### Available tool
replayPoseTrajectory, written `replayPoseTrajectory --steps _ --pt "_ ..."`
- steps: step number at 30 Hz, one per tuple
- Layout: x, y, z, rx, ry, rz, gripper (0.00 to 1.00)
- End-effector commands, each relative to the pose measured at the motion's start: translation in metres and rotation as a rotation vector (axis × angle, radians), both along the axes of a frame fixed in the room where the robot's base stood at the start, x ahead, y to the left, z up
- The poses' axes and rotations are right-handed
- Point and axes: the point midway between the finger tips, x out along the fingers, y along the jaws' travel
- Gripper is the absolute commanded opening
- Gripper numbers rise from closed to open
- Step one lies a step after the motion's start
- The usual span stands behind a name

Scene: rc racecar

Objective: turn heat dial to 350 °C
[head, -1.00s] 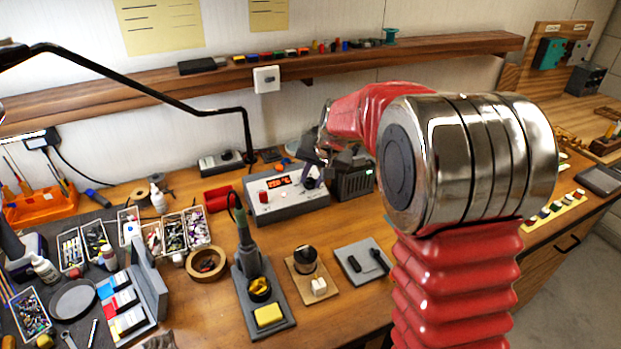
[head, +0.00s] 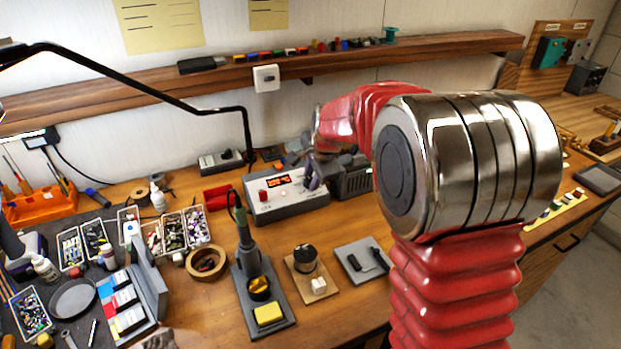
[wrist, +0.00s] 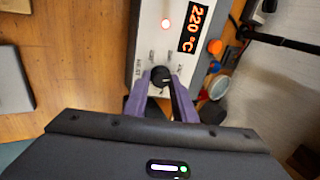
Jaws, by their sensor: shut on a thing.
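The grey soldering station (head: 295,205) stands on the bench below the wall shelf, with a lit orange display (head: 280,181). In the wrist view the display (wrist: 194,29) reads 220 °C. The black heat dial (wrist: 160,75) sits on the panel below the display, between printed labels. My gripper (wrist: 160,84) is shut on the dial, with one purple finger on each side of it. In the head view my gripper (head: 313,181) is at the right part of the station's panel, and it hides the dial there.
A soldering iron stand (head: 262,290) and a small wooden stand (head: 310,272) are in front of the station. A red tray (head: 218,197) is to its left. A dark vented box (head: 355,183) is close behind my gripper on the right.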

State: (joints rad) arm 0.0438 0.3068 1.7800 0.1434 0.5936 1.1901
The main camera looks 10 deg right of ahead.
Motion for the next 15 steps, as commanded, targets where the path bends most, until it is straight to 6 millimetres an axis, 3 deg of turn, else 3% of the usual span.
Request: replayPoseTrajectory --steps 15 --pt "-0.0051 0.0014 -0.0065 0.162 0.051 -0.42 0.02"
